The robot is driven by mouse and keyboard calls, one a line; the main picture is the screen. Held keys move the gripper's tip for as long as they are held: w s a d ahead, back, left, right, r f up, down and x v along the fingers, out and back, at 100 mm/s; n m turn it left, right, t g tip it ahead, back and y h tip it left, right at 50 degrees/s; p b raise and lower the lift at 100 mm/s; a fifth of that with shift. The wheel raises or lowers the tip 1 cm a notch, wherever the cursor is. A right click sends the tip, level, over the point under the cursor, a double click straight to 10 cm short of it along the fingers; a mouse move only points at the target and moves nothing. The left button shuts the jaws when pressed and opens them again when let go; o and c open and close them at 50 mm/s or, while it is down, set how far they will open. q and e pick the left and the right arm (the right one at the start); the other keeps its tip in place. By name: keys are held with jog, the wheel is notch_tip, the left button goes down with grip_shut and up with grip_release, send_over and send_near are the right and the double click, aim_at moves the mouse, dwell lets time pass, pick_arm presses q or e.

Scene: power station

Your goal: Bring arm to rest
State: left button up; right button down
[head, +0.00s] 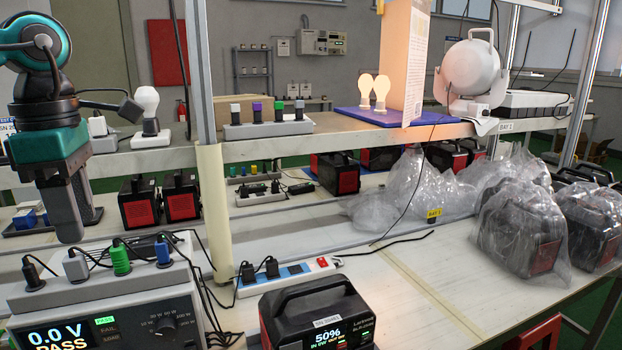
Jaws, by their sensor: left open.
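My left arm comes in at the upper left, with dark and teal links. Its left gripper (76,222) points down, open, with nothing seen between its fingers. In the picture it hangs just above the back of the grey test unit (110,297), apart from the plugs there. My right gripper is not in view.
The test unit reads 0.0 V PASS and carries several plugs. A black power station (318,312) showing 50% stands at front centre, by a white power strip (288,276). Bagged units (520,232) fill the right. A shelf (330,137) crosses behind; a post (213,210) stands right of the gripper.

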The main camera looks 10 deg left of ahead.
pick_arm(q)
jog(key=w+d+f+n+t+h, duration=0.5)
jog(key=f+n+t+h, duration=0.4)
jog(key=f+n+h, duration=0.15)
jog(key=s+a+f+n+t+y, duration=0.25)
jog(key=f+n+y, duration=0.5)
jog(key=n, duration=0.65)
jog(key=s+a+f+n+t+y, duration=0.25)
jog(key=f+n+y, duration=0.35)
jog(key=f+n, duration=0.5)
jog(key=s+d+f+n+g+h, duration=0.25)
jog(key=s+d+n+g, duration=0.25)
jog(key=s+d, duration=0.25)
jog(key=s+d+f+n+g+h, duration=0.1)
jog(key=s+d+f+n+g, duration=0.4)
jog(key=s, duration=0.4)
jog(key=w+d+f+t+h, duration=0.1)
jog(key=w+d+f+t, duration=0.3)
jog(key=w+f+t, duration=0.2)
jog(key=shift+w+f+t, duration=0.4)
jog(key=shift+w+f, duration=0.3)
jog(key=shift+f, duration=0.55)
jog(key=shift+h, duration=0.25)
